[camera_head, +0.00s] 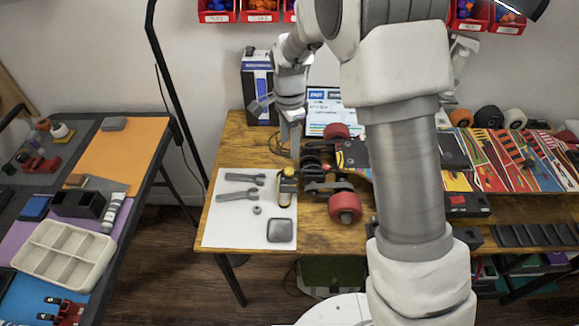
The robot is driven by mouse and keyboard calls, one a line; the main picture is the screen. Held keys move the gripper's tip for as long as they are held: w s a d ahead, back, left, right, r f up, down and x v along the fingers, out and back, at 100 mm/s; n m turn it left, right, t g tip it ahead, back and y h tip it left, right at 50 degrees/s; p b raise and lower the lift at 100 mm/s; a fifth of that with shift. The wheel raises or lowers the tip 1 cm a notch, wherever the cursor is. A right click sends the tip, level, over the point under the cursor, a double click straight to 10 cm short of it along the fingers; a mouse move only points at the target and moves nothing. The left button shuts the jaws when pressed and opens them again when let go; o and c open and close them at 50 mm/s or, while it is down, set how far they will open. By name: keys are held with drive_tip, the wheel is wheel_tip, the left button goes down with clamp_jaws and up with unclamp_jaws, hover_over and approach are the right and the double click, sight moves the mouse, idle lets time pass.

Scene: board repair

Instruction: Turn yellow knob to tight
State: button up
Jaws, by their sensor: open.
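A small yellow knob (289,171) sits on top of a dark and yellow tool (288,188) at the right edge of a white mat (225,231). The knob is tiny in this view and its turn position cannot be read. My gripper (294,154) points down from above, just behind the knob in the picture, and appears apart from it. Its jaws are open and nothing shows between them. The gap between the fingers is hard to make out at this size.
Wrenches (240,195), a nut and a grey square dish (281,230) lie on the mat. A skateboard truck with red wheels (344,207) stands close right of the knob. My arm hides part of the wooden table (320,236). A side table (130,150) stands left.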

sight(289, 170)
wheel_tip(289, 170, down, 10)
drive_tip(key=shift+f, duration=0.1)
idle(0.4)
clamp_jaws()
